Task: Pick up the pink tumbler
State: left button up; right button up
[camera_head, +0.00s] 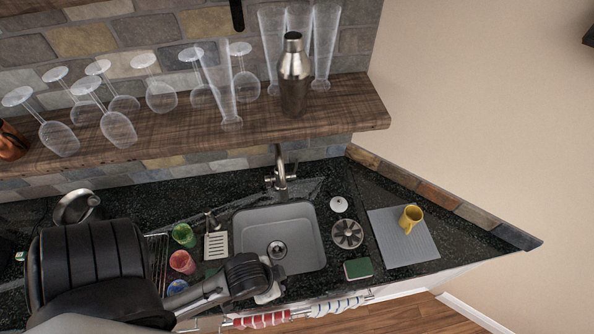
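The pink tumbler (182,262) stands on the dark counter left of the sink, between a green tumbler (184,235) behind it and a blue tumbler (177,287) in front. My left arm comes in from the lower left and passes close to the blue tumbler. My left gripper (268,291) is over the front edge of the sink, to the right of the pink tumbler and apart from it. Its fingers are small and partly hidden, so I cannot tell whether they are open. My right gripper is not in view.
The sink (312,232) has a tall tap (281,170). A slotted holder (216,245) stands beside the tumblers. Right of the sink are a sponge (358,268), a round strainer (347,233) and a yellow mug (411,218) on a grey mat (395,240). A shelf (345,105) with glassware hangs above.

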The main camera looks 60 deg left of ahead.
pick_arm(q)
jog(key=shift+o, duration=0.5)
jog(key=shift+d, duration=0.1)
jog(key=o, duration=0.9)
jog(key=shift+o, duration=0.7)
